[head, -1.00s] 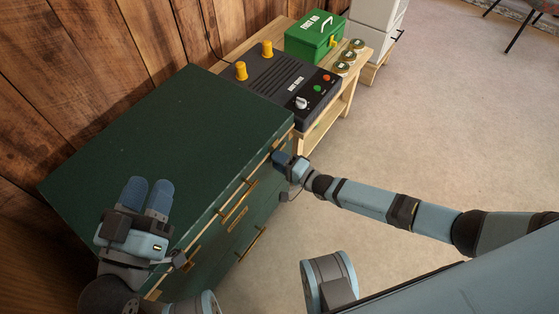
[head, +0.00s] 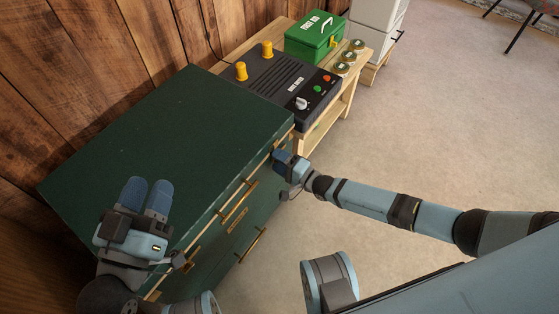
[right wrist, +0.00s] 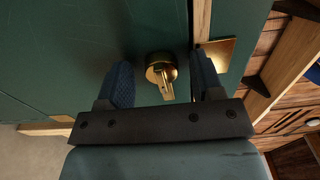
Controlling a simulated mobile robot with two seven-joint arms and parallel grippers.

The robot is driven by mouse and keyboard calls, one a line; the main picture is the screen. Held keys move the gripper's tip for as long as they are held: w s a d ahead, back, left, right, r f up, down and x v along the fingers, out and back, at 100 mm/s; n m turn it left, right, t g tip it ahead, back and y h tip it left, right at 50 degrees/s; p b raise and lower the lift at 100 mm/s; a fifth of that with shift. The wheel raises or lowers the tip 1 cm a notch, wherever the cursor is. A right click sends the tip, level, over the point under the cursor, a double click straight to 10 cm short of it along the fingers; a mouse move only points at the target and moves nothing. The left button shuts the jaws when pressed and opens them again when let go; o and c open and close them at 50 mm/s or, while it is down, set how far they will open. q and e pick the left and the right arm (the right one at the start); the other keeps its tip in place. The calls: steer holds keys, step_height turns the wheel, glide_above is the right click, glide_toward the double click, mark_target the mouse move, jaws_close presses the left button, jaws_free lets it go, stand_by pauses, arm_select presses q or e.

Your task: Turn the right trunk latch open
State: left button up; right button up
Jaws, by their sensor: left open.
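The green trunk (head: 175,145) stands against the wood wall, with brass fittings along its front. The right trunk latch (right wrist: 161,74), a round brass base with a short lever, shows in the right wrist view. Its lever points toward the palm. My right gripper (right wrist: 164,82) is open, with one blue finger on each side of the latch and a gap to both. In the head view my right gripper (head: 284,161) is at the front right corner of the trunk and hides this latch. My left gripper (head: 146,196) is open and empty above the trunk's near left part.
A wooden bench (head: 326,124) beside the trunk holds a black device (head: 283,88) with yellow knobs, a green first aid box (head: 315,38) and several small round tins (head: 342,68). A brass corner plate (right wrist: 220,53) is close to my right finger. The floor (head: 460,120) is clear.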

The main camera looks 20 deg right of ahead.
arm_select(q)
steer(key=shift+w+a+f+g+y+p, duration=0.15)
steer(key=shift+a+y+p, duration=0.2)
steer(key=shift+p, duration=0.5)
steer(key=shift+s+a+f+g+y+p, duration=0.1)
steer(key=shift+a+f+g+y+p, duration=0.2)
steer(key=shift+p, duration=0.5)
arm_select(e)
steer(key=v, duration=1.3)
steer(key=shift+s+d, duration=0.25)
steer(key=shift+s, duration=0.05)
arm_select(q)
steer(key=shift+d+r, duration=0.1)
steer(key=shift+d, duration=0.05)
